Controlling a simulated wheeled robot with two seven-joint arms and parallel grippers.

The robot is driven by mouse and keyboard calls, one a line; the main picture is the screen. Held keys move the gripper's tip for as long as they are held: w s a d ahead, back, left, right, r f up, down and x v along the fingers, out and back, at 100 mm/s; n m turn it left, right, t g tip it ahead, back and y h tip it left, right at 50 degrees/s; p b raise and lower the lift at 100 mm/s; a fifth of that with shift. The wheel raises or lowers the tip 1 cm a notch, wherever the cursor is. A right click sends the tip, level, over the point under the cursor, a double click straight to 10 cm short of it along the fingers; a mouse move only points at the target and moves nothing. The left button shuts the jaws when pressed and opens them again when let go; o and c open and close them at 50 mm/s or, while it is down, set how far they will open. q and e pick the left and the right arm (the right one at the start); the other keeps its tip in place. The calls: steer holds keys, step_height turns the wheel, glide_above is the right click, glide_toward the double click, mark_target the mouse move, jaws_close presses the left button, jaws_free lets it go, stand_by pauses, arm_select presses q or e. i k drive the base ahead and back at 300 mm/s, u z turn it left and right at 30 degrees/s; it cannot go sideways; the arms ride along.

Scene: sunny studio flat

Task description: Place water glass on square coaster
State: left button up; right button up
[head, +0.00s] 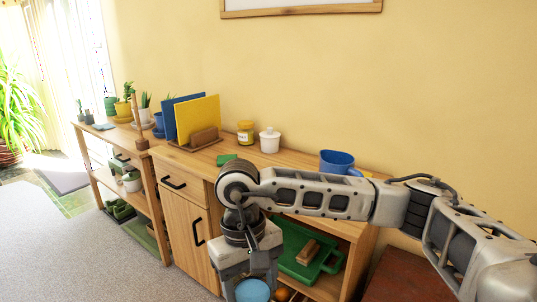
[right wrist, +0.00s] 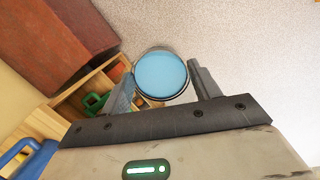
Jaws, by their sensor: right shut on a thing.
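The water glass (head: 253,291) shows as a round, light-blue top at the bottom of the head view. In the right wrist view the glass (right wrist: 160,75) sits between the two fingers of my right gripper (right wrist: 164,86), which is shut on it. The gripper points down in front of the wooden cabinet (head: 185,225). A small flat green piece (head: 226,159) lies on the cabinet top, behind my right arm; it may be the square coaster, but I cannot tell its shape for sure. My left gripper is not in view.
A green tray (head: 300,252) lies on the shelf below.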

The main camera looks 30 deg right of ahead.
mark_target(227, 159)
steer(key=z, duration=0.55)
steer(key=i, duration=1.5)
steer(key=u, duration=0.5)
